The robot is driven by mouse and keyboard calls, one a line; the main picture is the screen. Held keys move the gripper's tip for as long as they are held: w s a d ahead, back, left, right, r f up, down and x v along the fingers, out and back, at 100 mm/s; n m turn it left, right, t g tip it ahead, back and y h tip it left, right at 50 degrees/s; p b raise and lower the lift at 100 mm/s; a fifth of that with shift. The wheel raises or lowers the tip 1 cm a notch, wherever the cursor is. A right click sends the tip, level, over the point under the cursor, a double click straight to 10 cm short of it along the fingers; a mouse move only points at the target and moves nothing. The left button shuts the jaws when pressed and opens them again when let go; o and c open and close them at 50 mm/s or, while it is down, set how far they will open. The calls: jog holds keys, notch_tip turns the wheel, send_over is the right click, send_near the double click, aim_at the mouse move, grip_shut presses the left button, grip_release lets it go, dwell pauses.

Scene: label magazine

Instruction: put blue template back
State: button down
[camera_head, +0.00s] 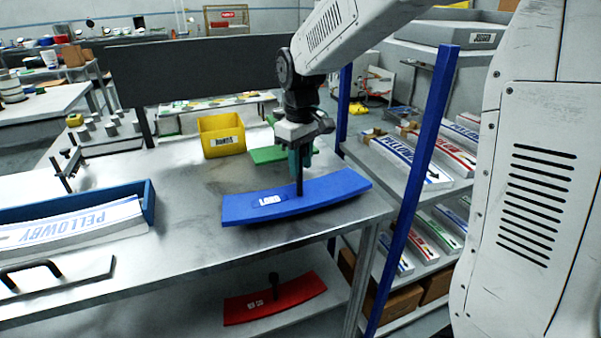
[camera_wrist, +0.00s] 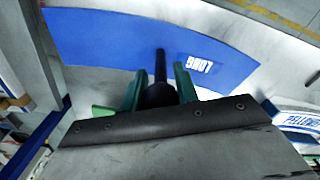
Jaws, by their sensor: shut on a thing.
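The blue template (camera_head: 330,192) is a curved blue plate with a white "LONG" label and a dark upright handle. It is at the right end of the metal table in the head view, and it also fills the upper part of the wrist view (camera_wrist: 110,40). My gripper (camera_head: 299,165) is above it with green fingers shut on the handle. In the wrist view the fingers (camera_wrist: 158,88) stand on either side of the dark handle. I cannot tell whether the plate touches the table or hangs just above it.
A blue tray (camera_head: 150,205) with PELLOWBY labels lies left on the metal table (camera_head: 190,250). A yellow bin (camera_head: 222,135) and a green template (camera_head: 268,155) are behind. A red template (camera_head: 275,299) lies on the lower shelf. A blue-posted rack (camera_head: 420,170) with label stacks stands right.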

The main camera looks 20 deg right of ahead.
aim_at(301, 195)
jog(key=shift+f, duration=1.65)
jog(key=shift+f, duration=0.1)
jog(key=c, duration=1.1)
grip_release()
jog(key=shift+o, duration=0.2)
notch_tip(301, 195, up, 12)
jog(key=shift+r, duration=0.1)
jog(key=s+d+f+m, duration=0.1)
jog(key=s+f+m, duration=0.1)
jog(key=s, duration=1.2)
jog(key=s+d+f+m+t, duration=0.1)
jog(key=s+d+f+m, duration=0.1)
jog(key=s, duration=1.3)
jog(key=shift+m, duration=0.7)
